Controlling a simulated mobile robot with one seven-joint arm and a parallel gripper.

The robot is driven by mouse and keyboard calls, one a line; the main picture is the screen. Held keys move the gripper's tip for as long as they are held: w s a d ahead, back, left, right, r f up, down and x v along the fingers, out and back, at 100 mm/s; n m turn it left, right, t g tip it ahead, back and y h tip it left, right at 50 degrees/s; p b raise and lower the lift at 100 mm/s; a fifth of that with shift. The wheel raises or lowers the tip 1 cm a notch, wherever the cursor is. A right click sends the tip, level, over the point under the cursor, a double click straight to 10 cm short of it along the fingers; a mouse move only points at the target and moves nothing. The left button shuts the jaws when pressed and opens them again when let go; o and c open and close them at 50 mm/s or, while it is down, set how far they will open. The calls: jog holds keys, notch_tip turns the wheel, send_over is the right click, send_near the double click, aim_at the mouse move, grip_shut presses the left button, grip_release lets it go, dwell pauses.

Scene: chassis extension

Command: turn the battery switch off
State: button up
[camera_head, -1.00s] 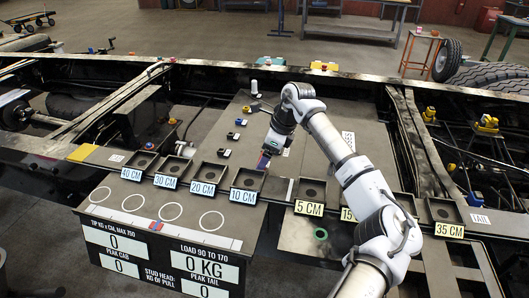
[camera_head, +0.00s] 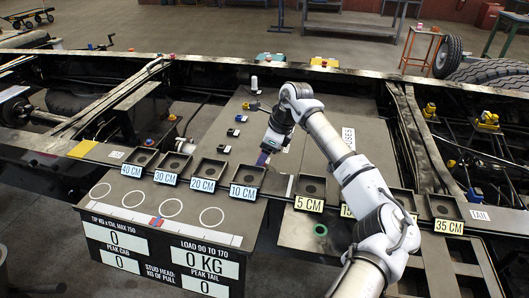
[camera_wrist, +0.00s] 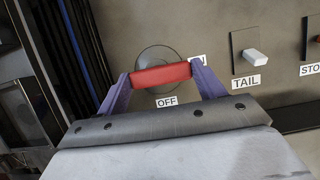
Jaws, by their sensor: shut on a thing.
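The battery switch is a red bar handle (camera_wrist: 161,75) on a round grey disc (camera_wrist: 156,60), seen in the wrist view. The handle lies nearly level across the picture, its right end near a partly hidden label ending in N (camera_wrist: 197,60). An OFF label (camera_wrist: 166,102) is below the handle. My gripper (camera_wrist: 160,80) has its purple fingers at the two ends of the red handle and is shut on it. In the head view my gripper (camera_head: 263,158) is low at the panel behind the 10 CM tray; the switch is hidden there.
In the wrist view a white TAIL toggle (camera_wrist: 256,56) stands right of the switch, with a STO-labelled switch beyond. In the head view several labelled square trays, such as 10 CM (camera_head: 249,174) and 5 CM (camera_head: 312,186), line the bench front. Small switches (camera_head: 233,132) stand left of my gripper.

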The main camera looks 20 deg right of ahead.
jog(key=shift+f, duration=0.1)
jog(key=m+b, duration=0.2)
jog(key=m+t+h+b, duration=0.1)
jog(key=b, duration=0.2)
jog(key=shift+s+f+m, duration=0.15)
jog(key=shift+f+m, duration=0.05)
jog(key=shift+m, duration=0.2)
jog(key=m+h+b, duration=0.1)
jog(key=m+b, duration=0.1)
jog(key=b, duration=0.1)
jog(key=m+t+h+b, duration=0.1)
jog(key=m+b, duration=0.2)
jog(key=shift+s, duration=0.2)
jog(key=m+b, duration=0.2)
jog(key=m+h+b, duration=0.1)
jog(key=m+b, duration=0.1)
jog(key=m+h+b, duration=0.1)
jog(key=b, duration=0.1)
jog(key=shift+s+a+r+m, duration=0.15)
jog(key=shift+a+m, duration=0.1)
jog(key=shift+m, duration=0.15)
jog(key=shift+a+r+m+g+h+b, duration=0.1)
jog(key=shift+m+g+h+b, duration=0.45)
jog(key=shift+m+b, duration=0.8)
jog(key=shift+r+m, duration=0.1)
jog(key=shift+m, duration=0.25)
jog(key=o, duration=1)
jog(key=shift+s, duration=0.1)
